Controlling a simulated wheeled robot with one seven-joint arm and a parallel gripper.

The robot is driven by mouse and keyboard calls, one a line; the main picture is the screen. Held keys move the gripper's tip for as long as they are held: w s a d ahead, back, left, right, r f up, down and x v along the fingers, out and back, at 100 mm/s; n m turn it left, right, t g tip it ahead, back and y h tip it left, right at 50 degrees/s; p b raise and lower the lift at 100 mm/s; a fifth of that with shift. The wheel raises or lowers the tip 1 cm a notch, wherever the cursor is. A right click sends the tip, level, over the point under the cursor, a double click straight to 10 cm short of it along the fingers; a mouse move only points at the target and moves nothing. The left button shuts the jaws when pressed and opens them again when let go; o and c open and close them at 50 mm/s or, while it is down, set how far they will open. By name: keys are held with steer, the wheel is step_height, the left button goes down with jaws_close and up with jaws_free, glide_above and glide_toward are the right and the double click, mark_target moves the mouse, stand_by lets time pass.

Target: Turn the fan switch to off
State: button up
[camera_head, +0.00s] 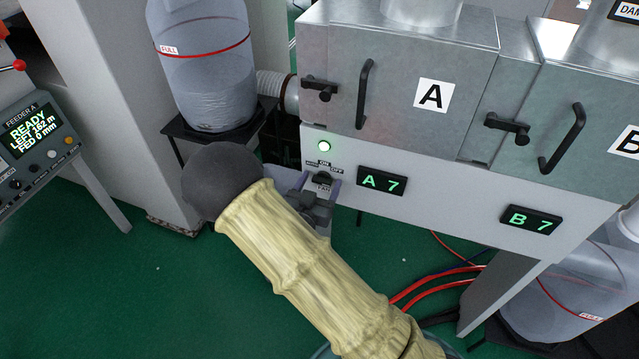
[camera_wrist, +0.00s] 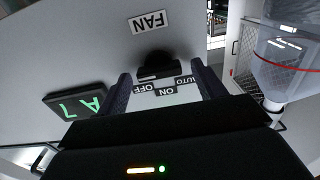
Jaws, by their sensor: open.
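The fan switch is a black knob (camera_head: 322,178) on the white panel below box A. It also shows in the wrist view (camera_wrist: 157,66), upside down, under a FAN label (camera_wrist: 149,21) and beside AUTO, ON and OFF labels (camera_wrist: 166,91). I cannot tell clearly which label the knob points to. My gripper (camera_head: 320,187) is at the panel, open, with one finger on each side of the knob; both fingers show in the wrist view (camera_wrist: 160,76). Whether they touch the knob cannot be told. My gripper body hides the lower part of the switch area.
Door handles (camera_head: 364,94) stick out above. A clear container (camera_head: 205,70) stands on a black stand at left.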

steer(key=shift+w, duration=0.1)
steer(key=c, duration=1)
steer(key=shift+n, duration=0.3)
steer(key=n+p, duration=0.3)
steer(key=n, duration=0.1)
steer(key=shift+a+r, duration=0.1)
steer(key=shift+a, duration=0.05)
steer(key=shift+n+p, duration=1.15)
steer(key=shift+n, duration=1.05)
steer(key=shift+f, duration=0.2)
steer(key=o, duration=1)
